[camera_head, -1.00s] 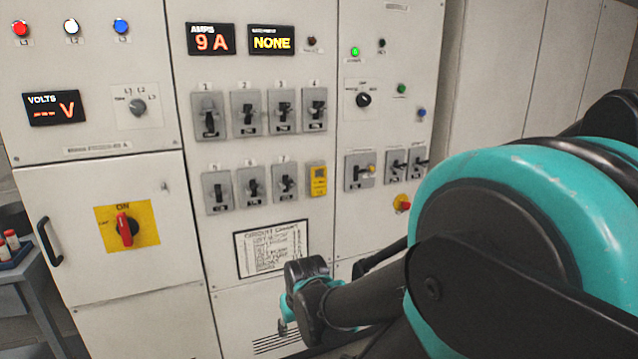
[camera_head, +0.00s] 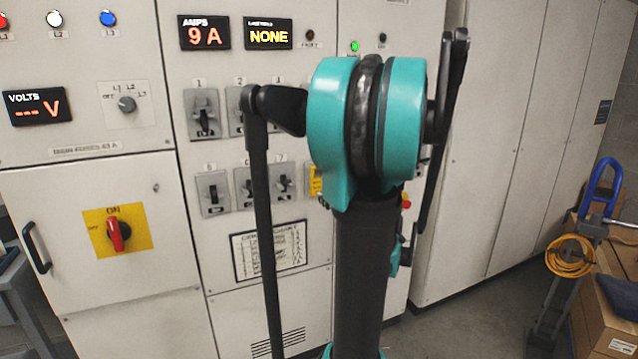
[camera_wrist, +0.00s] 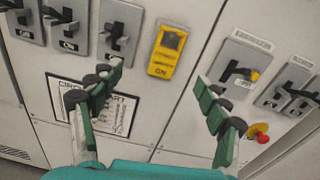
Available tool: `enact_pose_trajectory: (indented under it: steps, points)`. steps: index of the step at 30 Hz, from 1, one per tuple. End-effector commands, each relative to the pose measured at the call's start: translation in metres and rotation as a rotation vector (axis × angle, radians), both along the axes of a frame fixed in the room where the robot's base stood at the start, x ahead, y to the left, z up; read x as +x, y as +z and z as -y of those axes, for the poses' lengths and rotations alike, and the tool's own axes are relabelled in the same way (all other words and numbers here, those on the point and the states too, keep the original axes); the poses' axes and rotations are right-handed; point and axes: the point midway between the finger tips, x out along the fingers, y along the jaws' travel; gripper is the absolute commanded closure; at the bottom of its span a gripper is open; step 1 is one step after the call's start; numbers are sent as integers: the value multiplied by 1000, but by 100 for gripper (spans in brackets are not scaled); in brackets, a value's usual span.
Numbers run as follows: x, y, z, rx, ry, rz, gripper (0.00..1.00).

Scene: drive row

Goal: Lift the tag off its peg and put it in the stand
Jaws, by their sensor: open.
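My gripper (camera_wrist: 158,78) is open and empty in the wrist view, its two green-and-black fingers spread wide in front of the switch panel. In the head view my arm hides it. I cannot tell whether this block is the tag. No peg or stand can be made out for certain.
White cabinets (camera_head: 500,150) fill the back. Switches (camera_head: 203,112) and a printed chart (camera_head: 270,250) are on the panel. At the right are a blue loop (camera_head: 597,192), a coiled yellow cable (camera_head: 570,256) on a post and a cardboard box (camera_head: 605,325). Floor shows before the cabinets.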

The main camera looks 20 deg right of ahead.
Motion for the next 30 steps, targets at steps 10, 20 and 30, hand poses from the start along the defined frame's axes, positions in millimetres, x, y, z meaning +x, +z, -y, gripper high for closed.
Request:
enact_pose_trajectory:
  steps: [10,20,30]
  points:
    - [39,7,13,82,-28,29,24]
    - [101,7,10,79,-28,28,24]
    - [125,7,10,78,-30,27,24]
